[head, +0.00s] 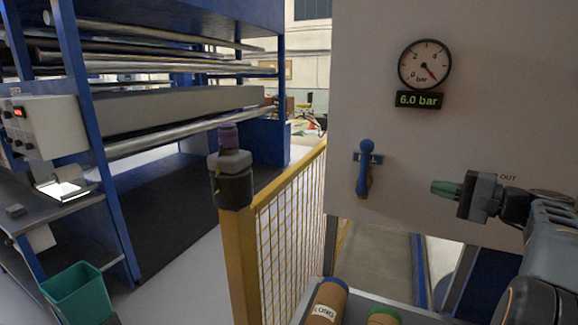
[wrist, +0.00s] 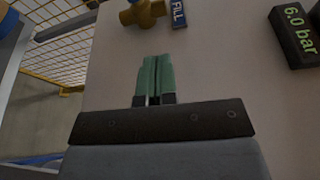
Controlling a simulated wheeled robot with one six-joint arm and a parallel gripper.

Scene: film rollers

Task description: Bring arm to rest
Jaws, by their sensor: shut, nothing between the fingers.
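My gripper (head: 444,188) is at the right of the head view, in front of the pale panel (head: 385,120). Its green fingers point left and are shut with nothing between them. In the wrist view the green fingers (wrist: 154,80) lie side by side over the pale panel. My arm reaches in from the lower right of the head view. The blue-handled valve (head: 365,170) on the panel is left of the fingertips and apart from them, its handle up and down. In the wrist view a brass valve part (wrist: 143,12) shows beyond the fingers.
A round gauge (head: 425,64) and a display reading 6.0 bar (head: 419,100) are on the panel. A yellow mesh fence (head: 290,215) stands left of it. Rolls, one labelled LONG (head: 327,300), lie below. A blue roller machine (head: 85,150) and green bin (head: 78,292) are at left.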

